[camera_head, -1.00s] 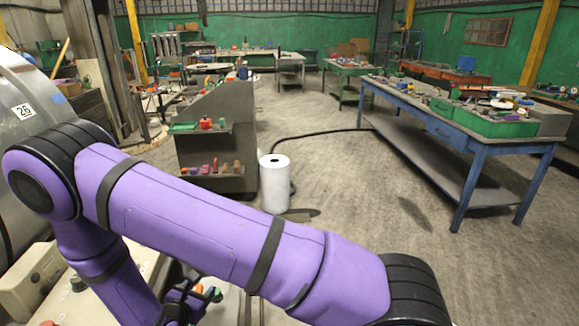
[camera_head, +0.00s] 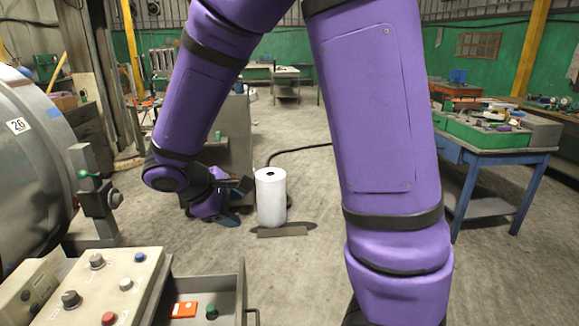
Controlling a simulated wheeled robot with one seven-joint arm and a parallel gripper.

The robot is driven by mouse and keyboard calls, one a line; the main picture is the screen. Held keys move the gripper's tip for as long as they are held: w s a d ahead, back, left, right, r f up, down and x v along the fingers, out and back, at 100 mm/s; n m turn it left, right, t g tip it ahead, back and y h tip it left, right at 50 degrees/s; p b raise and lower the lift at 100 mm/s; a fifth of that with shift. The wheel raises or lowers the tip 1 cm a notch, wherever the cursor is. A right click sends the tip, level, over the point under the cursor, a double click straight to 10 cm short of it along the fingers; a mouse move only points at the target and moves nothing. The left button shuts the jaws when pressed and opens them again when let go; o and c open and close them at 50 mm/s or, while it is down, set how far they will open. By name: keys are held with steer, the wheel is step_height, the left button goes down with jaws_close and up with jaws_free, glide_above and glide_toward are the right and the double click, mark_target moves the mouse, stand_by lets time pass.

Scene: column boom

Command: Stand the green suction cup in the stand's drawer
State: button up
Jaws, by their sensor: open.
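A small green piece with a dark lower part (camera_head: 211,311), which looks like the green suction cup, is inside the open grey drawer (camera_head: 241,290) at the bottom. It appears upright, but its base is hard to make out. An orange and white item (camera_head: 184,309) lies to its left in the drawer. My gripper (camera_head: 236,203) is open and appears empty, well above the drawer in the picture and left of a white roll. It is partly hidden by its own wrist, and it is clear of the green piece.
A control panel with knobs (camera_head: 108,290) is left of the drawer, below a large grey drum (camera_head: 30,160). The white roll (camera_head: 271,197) stands on the floor by a grey shelf unit (camera_head: 237,140). A blue workbench (camera_head: 500,150) is at right.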

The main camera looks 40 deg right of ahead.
steer(key=s+r+m+t+y, duration=0.5)
steer(key=s+r+m+y, duration=0.3)
steer(key=s+r, duration=0.7)
steer(key=s, duration=0.2)
steer(key=shift+s+d+r, duration=0.25)
steer(key=shift+s+d, duration=0.1)
steer(key=shift+s, duration=0.15)
